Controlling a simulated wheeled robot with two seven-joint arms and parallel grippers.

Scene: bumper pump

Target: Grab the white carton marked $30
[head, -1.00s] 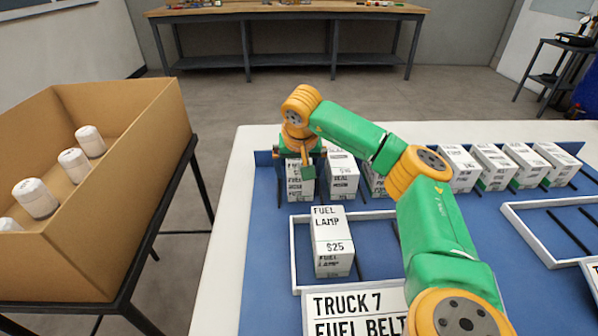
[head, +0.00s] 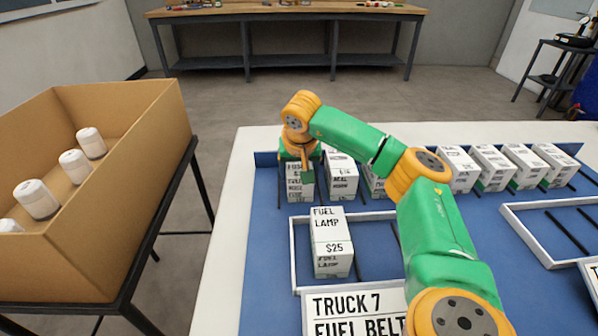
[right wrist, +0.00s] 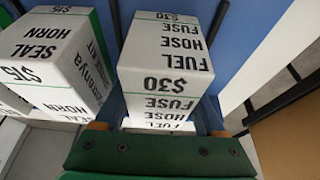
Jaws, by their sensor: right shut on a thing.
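The white carton marked $30 (right wrist: 165,65) shows in the right wrist view with "FUEL HOSE FUSE" in black print and a green stripe. In the head view it stands at the left end of the back row (head: 295,188), partly hidden by my gripper. My right gripper (head: 302,168) is over this carton, pointing down. In the right wrist view its fingers (right wrist: 158,130) are shut on the carton's sides. The carton still appears to be at its place in the row. My left gripper is not in view.
A SEAL HORN carton (right wrist: 45,65) marked $15 stands close beside it. Several more cartons (head: 492,167) continue the row to the right. A FUEL LAMP carton marked $25 (head: 332,235) stands in a white-framed tray (head: 294,255) in front. A cardboard box (head: 130,170) with white canisters is at left.

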